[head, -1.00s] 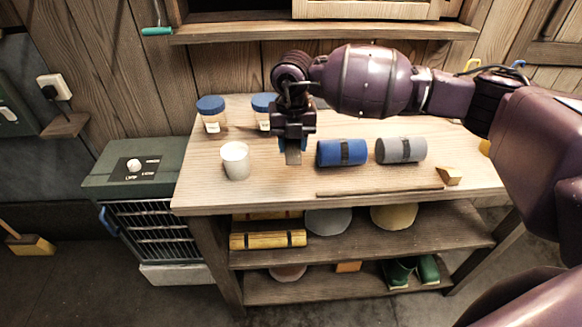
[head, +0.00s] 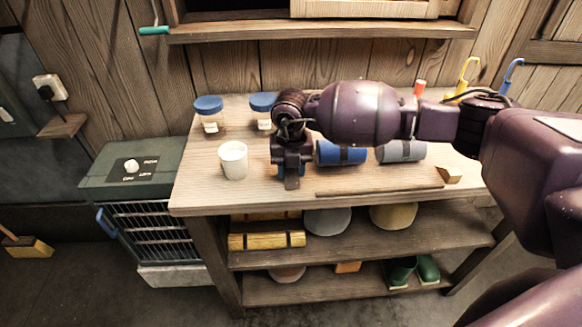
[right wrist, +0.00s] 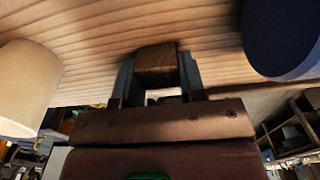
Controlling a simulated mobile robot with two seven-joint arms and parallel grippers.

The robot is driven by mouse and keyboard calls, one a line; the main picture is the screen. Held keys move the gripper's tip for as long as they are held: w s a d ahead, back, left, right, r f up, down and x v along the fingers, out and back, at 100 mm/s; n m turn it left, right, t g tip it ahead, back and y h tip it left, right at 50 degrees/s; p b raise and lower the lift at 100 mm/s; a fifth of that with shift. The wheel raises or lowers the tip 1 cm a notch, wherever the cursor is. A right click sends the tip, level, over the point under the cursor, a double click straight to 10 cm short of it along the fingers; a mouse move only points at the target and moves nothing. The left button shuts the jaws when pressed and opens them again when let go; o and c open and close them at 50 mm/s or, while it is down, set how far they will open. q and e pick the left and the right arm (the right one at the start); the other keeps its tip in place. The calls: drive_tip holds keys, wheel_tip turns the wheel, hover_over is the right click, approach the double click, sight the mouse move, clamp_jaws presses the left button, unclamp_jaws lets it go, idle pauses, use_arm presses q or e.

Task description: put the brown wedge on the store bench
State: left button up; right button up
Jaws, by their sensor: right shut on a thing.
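My right gripper (head: 291,172) is low over the front part of the wooden bench top (head: 400,195), between the white cup and the blue roll. It is shut on a small brown block, which I take for the brown wedge (head: 292,183). In the right wrist view the brown wedge (right wrist: 156,62) sits between the two fingertips, close to the bench surface. I cannot tell whether it touches the wood. My left gripper is not in view.
A white cup (head: 233,160) stands left of the gripper; a blue roll (head: 341,154) and a grey roll (head: 402,151) lie to its right. A tan wedge (head: 449,175) and a thin strip (head: 380,191) lie near the front edge. Blue-lidded jars (head: 209,113) stand behind.

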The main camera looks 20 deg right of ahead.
drive_tip(key=o, duration=0.5)
drive_tip(key=shift+f, duration=0.15)
drive_tip(key=shift+c, duration=0.2)
drive_tip(key=o, duration=0.4)
drive_tip(key=shift+o, duration=0.2)
wheel_tip(320, 180, up, 12)
drive_tip(key=shift+r+p, duration=0.2)
drive_tip(key=shift+p, duration=0.15)
